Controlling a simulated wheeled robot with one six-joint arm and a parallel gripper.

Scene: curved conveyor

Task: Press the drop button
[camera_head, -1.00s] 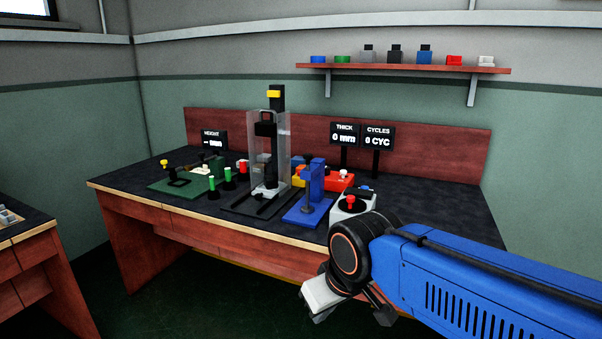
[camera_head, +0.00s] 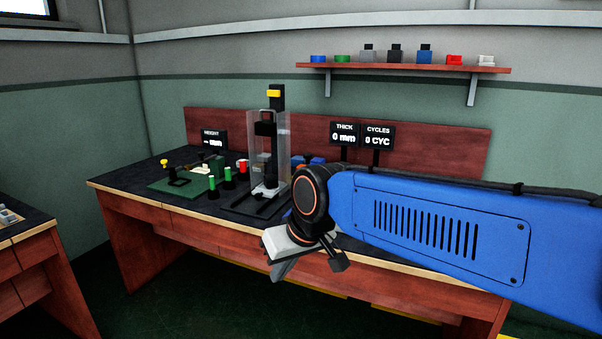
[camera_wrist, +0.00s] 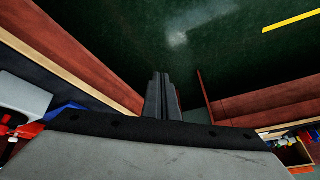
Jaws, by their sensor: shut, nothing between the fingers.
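The tall drop machine (camera_head: 268,150) stands on the workbench, with clear side panels and a yellow block on top. No drop button label can be read, so I cannot tell which control it is. Green-topped pieces (camera_head: 228,178) and a red-topped piece (camera_head: 242,166) stand to the machine's left. My gripper (camera_head: 283,270) is shut and empty, pointing down in front of the bench's front edge. Its closed fingers also show in the wrist view (camera_wrist: 162,95), over the dark floor. My arm hides most of the blue, red and white devices on the bench's right.
The workbench (camera_head: 150,200) has a light front edge. Height, thickness and cycles displays (camera_head: 361,135) stand at the back. A green fixture (camera_head: 180,180) is at the left. A wall shelf (camera_head: 400,68) holds several small parts. A second bench (camera_head: 30,240) stands far left; the floor between is clear.

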